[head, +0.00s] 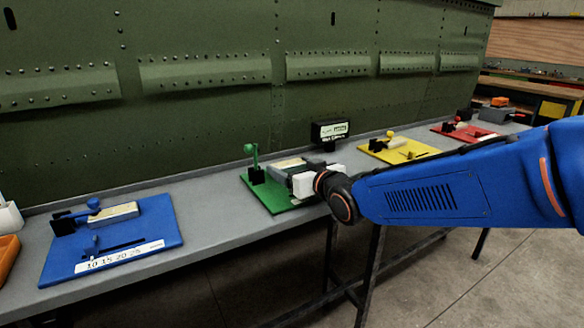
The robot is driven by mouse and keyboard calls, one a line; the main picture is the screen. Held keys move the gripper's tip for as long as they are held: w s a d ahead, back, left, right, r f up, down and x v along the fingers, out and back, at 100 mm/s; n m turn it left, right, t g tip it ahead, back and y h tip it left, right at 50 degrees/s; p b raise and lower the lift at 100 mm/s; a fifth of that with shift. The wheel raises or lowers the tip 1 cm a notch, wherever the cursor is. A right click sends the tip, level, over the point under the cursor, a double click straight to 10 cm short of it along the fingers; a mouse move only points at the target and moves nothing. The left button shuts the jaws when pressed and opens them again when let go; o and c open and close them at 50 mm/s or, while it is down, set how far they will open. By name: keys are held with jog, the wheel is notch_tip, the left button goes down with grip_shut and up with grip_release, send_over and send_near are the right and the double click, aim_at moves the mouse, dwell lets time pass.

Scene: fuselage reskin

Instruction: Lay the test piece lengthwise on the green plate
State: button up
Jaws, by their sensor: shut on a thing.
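The green plate (262,193) lies on the grey bench near the middle of the head view, with a green upright post and a black block at its left. A pale-topped block (287,162) shows over the plate, just behind my gripper. My gripper (291,178) reaches in from the right, over the right part of the plate, with its white body low. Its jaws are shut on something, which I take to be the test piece. The piece is largely hidden by the gripper, so I cannot tell its direction or whether it touches the plate.
A blue plate (140,243) with a pale block and scale lies at the left. A yellow plate (424,150) and a red plate (470,139) lie farther right. A small black display (330,131) stands behind the green plate, before the green riveted wall (220,125).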

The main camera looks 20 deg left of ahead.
jog(key=shift+f, duration=0.5)
jog(key=o, duration=1.2)
jog(key=shift+o, duration=0.2)
